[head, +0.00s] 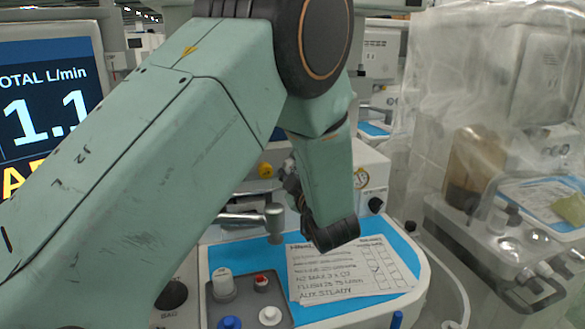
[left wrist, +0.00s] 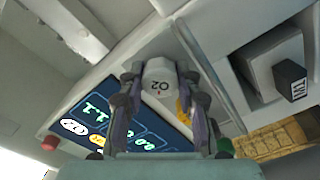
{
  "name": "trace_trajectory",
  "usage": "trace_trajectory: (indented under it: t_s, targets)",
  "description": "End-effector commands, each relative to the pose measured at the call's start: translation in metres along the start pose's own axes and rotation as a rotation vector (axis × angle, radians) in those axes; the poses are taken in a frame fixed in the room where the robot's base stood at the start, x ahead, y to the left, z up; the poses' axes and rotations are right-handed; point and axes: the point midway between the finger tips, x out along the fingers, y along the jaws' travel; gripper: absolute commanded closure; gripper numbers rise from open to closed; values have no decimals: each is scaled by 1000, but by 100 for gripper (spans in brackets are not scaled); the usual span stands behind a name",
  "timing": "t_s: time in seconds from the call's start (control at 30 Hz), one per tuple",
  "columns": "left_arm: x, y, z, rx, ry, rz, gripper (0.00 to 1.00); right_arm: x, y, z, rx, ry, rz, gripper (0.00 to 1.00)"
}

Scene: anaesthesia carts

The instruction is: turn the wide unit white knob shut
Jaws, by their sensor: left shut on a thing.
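In the head view my left gripper (head: 291,186) shows only partly, at the unit's front behind my arm. The knob itself is hidden there. My right gripper is in neither view.
A large display (head: 45,105) reading 1.1 stands at the left. A yellow knob (head: 265,170) is beside my gripper. Below lies a blue worktop (head: 235,257) with a paper sheet (head: 345,270) and several small knobs. A plastic-draped cart (head: 470,225) stands at the right.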

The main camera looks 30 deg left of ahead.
Motion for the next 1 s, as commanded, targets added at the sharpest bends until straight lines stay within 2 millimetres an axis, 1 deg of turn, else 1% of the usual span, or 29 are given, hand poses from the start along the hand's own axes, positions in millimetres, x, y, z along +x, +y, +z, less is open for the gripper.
trace_trajectory:
  t_s: [0.27, 0.7, 1.0]
  targets:
    - [1, 4, -1, 138, 0, 4, 98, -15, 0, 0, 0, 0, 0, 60]
    - [1, 4, -1, 508, 0, 4, 98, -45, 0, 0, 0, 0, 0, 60]
    - [1, 3, -1, 694, 1, 4, 98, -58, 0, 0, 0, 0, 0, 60]
